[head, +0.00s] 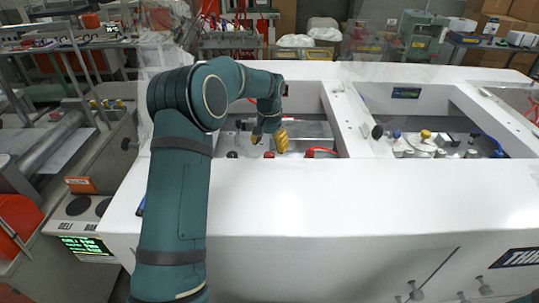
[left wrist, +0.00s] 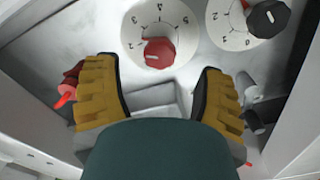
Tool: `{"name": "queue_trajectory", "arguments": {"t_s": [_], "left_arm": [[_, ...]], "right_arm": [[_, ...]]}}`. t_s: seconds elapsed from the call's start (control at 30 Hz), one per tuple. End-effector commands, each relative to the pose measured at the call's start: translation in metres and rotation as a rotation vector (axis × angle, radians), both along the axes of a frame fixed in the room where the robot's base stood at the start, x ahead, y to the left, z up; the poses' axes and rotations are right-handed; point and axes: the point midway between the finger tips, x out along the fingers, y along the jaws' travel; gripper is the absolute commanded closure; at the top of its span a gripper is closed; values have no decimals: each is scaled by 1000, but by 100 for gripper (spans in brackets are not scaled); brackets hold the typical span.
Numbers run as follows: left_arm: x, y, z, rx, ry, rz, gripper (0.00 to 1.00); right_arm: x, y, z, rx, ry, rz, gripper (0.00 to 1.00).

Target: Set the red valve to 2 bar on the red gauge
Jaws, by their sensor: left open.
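In the left wrist view, the red valve knob (left wrist: 158,52) sits on a round white dial (left wrist: 133,28) marked with numbers around its edge. A small pale mark shows on the knob; I cannot tell what it reads. My left gripper (left wrist: 157,80) is open, its yellow fingers spread on either side below the knob, with nothing between them. In the head view the left gripper (head: 271,142) reaches down into the left recess of the white machine (head: 300,200). I cannot make out a separate red gauge. My right gripper is not in view.
A black knob (left wrist: 268,18) on a second numbered dial (left wrist: 228,25) is right of the red one. A red fitting (left wrist: 70,78) and grey fittings (left wrist: 252,105) lie outside the fingers. A red hose (head: 322,151) and recess walls are close by.

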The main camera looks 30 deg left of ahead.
Motion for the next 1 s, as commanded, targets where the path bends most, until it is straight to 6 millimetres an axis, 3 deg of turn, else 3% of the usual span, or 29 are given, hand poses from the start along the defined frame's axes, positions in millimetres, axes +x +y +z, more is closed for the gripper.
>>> {"name": "queue_trajectory", "arguments": {"t_s": [0.1,0.3,0.7,0.9,1.0], "left_arm": [[-1,-1,-21,-1,4,0,30],[0,0,-41,-1,1,1,30],[0,0,-45,-1,0,1,32],[0,0,-45,-1,0,1,99],[0,0,-45,-1,0,-1,99]], "right_arm": [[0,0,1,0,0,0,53],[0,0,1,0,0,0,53],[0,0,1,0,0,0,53],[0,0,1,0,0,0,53],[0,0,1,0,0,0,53]]}}
